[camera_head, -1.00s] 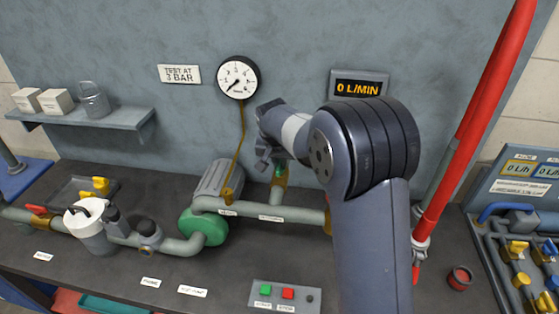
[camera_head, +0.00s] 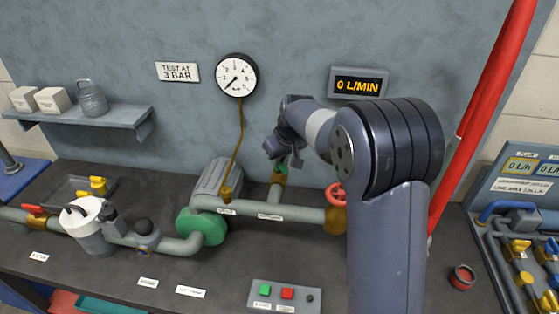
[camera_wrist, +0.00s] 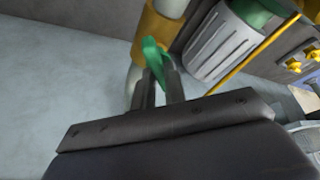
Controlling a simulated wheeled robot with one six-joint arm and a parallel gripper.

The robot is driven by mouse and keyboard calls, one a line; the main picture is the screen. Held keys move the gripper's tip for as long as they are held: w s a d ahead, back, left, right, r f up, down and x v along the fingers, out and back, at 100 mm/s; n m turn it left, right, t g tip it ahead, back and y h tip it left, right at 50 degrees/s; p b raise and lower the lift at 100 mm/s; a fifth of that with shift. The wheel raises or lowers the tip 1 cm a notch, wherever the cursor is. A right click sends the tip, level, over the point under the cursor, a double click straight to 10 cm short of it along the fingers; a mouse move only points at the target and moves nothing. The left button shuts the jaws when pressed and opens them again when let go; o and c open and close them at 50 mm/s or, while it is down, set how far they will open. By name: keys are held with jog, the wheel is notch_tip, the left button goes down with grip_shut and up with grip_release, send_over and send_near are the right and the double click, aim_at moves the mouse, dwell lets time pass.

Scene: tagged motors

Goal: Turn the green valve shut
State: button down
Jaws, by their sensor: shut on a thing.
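The green valve handle (camera_wrist: 153,56) shows in the wrist view between the two fingers of my gripper (camera_wrist: 157,76), which is shut on it. The handle sits by a brass valve body (camera_wrist: 161,27) on a grey pipe. In the head view, only a small bit of the green handle (camera_head: 282,168) shows, just below my gripper (camera_head: 288,160), on the short upright pipe at the back wall. The fingers hide part of the handle, so its exact angle is hard to tell.
A red handwheel (camera_head: 335,194) stands on the pipe to the right. A green pump (camera_head: 202,227) and its motor lie to the left. The gauge (camera_head: 237,75) hangs above, and the display (camera_head: 358,84) reads 0 L/MIN. Red poles (camera_head: 478,120) stand at the right.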

jog(key=n, duration=0.2)
jog(key=n+g+y+b, duration=0.1)
jog(key=n, duration=0.2)
jog(key=shift+w+d+n+y, duration=0.1)
jog(key=shift+w+n+y, duration=0.05)
jog(key=shift+n+y, duration=0.15)
jog(key=shift+w+n+g+y, duration=0.15)
jog(key=shift+n+g, duration=0.35)
jog(key=shift+n, duration=0.6)
jog(key=shift+s+n+g+y, duration=0.15)
jog(key=shift+n+g, duration=0.35)
jog(key=shift+n, duration=0.6)
jog(key=shift+w, duration=0.1)
jog(key=c, duration=1.5)
grip_release()
jog(key=shift+o, duration=0.2)
jog(key=w+b+v, duration=0.1)
jog(key=v, duration=0.9)
jog(key=shift+s+d+r, duration=0.25)
jog(key=shift+s+r, duration=0.15)
jog(key=shift+s, duration=0.05)
jog(key=shift+f, duration=0.1)
